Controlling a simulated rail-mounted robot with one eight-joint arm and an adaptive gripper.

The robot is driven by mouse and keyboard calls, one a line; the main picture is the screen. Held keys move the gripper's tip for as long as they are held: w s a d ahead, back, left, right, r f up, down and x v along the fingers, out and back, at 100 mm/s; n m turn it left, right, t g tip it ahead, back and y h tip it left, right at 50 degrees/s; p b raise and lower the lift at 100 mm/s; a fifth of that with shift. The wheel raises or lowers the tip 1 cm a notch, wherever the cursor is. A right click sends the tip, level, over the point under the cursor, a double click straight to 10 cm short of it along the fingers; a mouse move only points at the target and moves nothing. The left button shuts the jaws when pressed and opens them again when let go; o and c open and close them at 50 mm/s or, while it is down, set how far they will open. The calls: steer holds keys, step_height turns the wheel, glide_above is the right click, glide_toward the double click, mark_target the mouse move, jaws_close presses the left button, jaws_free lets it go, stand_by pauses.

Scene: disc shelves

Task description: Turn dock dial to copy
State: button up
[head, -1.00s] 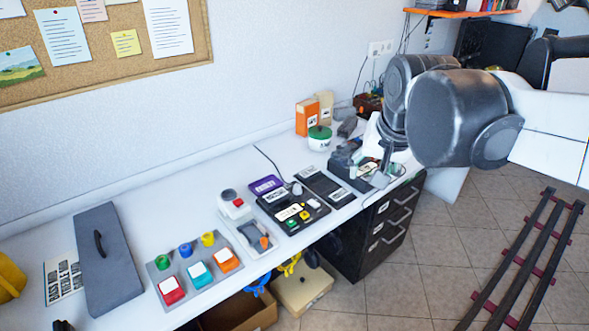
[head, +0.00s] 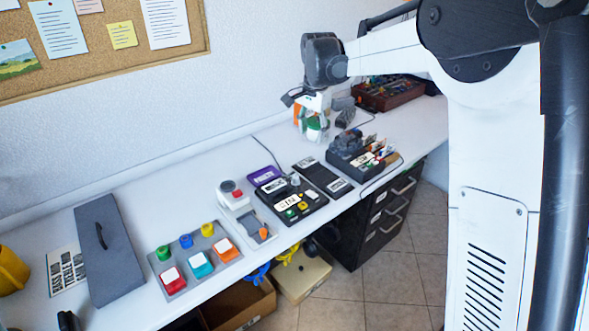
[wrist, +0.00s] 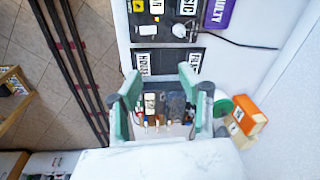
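The black dock (head: 290,198) sits on the white bench, with a green button, a yellow button and white labels on its top. A small grey knob (head: 295,180), which looks like the dial, stands near its back right corner; its setting is too small to read. The dock (wrist: 150,22) also shows at the top of the wrist view. My gripper (wrist: 160,80) has its two green-padded fingers spread wide with nothing between them. In the head view my gripper (head: 312,123) hangs above the bench, behind and to the right of the dock, apart from it.
A black two-label tray (head: 322,178) lies right of the dock, then a dark card box (head: 362,155). A purple FAULTY bin (head: 264,175) lies behind the dock. A grey and white device (head: 232,195) stands to its left. A green-lidded jar (head: 313,133) is near my gripper.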

steer(key=m+g, duration=0.1)
steer(key=m, duration=0.1)
glide_above(296, 176)
step_height(296, 176, down, 9)
step_height(296, 176, down, 14)
steer(key=shift+s+r+b, duration=0.1)
steer(key=shift+b, duration=0.25)
jaws_close()
